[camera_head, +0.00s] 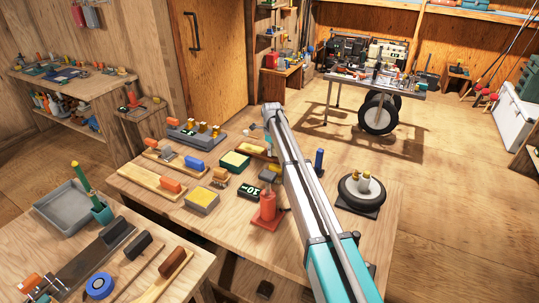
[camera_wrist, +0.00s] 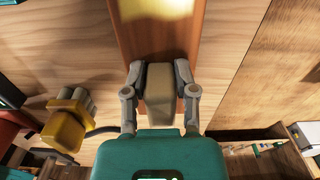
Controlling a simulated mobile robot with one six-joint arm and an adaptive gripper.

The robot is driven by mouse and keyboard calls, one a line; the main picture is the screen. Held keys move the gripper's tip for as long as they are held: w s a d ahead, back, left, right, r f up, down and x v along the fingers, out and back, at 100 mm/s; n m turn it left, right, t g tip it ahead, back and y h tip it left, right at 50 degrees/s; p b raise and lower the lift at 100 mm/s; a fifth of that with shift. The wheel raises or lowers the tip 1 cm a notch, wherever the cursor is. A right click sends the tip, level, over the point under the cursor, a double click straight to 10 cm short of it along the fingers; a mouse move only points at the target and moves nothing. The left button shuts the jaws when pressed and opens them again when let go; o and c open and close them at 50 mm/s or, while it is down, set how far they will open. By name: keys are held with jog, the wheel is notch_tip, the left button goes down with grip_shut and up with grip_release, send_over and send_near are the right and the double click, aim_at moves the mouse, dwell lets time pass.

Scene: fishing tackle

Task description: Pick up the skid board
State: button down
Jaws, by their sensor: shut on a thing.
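In the wrist view, a reddish-brown board (camera_wrist: 190,35), which looks like the skid board, runs from the top edge down to my gripper (camera_wrist: 160,78). A beige block (camera_wrist: 158,100) sits on it, between the two grey fingers. My gripper is shut on this block, with a finger on each side. A bright yellow patch shows at the board's top end. I cannot tell whether the board is clear of the wooden bench. In the head view, part of a brown board (camera_head: 256,151) shows left of my arm, which hides my gripper.
On the bench (camera_head: 225,228) stand a red bottle-like thing (camera_head: 268,206), a yellow-topped block (camera_head: 202,199), a blue cylinder (camera_head: 319,160) and a dark round disc (camera_head: 352,195). Wooden boards with orange blocks lie left. In the wrist view, a yellow tool (camera_wrist: 66,125) is left of my gripper.

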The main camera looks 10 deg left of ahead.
jog(key=shift+r, duration=0.2)
dwell(0.3)
notch_tip(320, 180, up, 3)
jog(key=p, duration=0.3)
jog(key=shift+f, duration=0.1)
jog(key=s+r+p, duration=0.3)
jog(key=s, duration=0.1)
jog(key=s+r+p, duration=0.3)
jog(key=s, duration=0.2)
jog(key=s+d+r+p, duration=0.1)
jog(key=s+r+p, duration=0.2)
jog(key=s+p, duration=0.1)
jog(key=shift+s+r, duration=0.4)
jog(key=shift+s, duration=0.05)
